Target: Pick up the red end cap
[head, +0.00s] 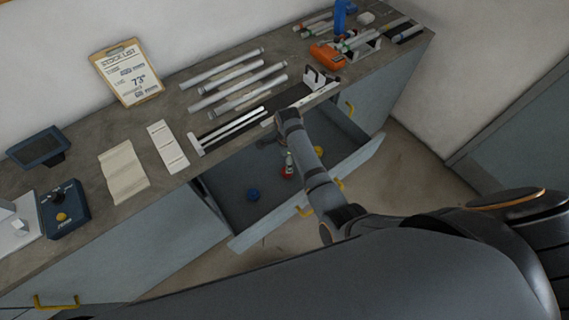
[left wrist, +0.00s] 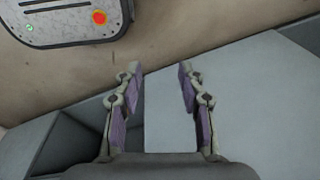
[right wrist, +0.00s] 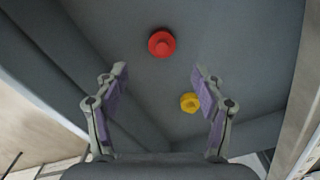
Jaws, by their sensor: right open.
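The red end cap (right wrist: 162,42) lies on the grey drawer floor, a round disc with a smaller raised middle, near the top of the right wrist view. It also shows in the head view (head: 287,173), partly covered, beside my right arm. My right gripper (right wrist: 157,75) is open and empty; the cap appears beyond its fingertips, between their lines. In the head view my arm largely hides this gripper. My left gripper (left wrist: 156,70) is open and empty in the left wrist view, and is not seen in the head view.
The open drawer (head: 225,205) also holds a yellow piece (right wrist: 190,102) by the right finger and a blue piece (head: 254,195). Drawer walls stand around them. The counter above carries several white rods (head: 222,66), a clipboard (head: 127,72) and an orange tool (head: 327,56).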

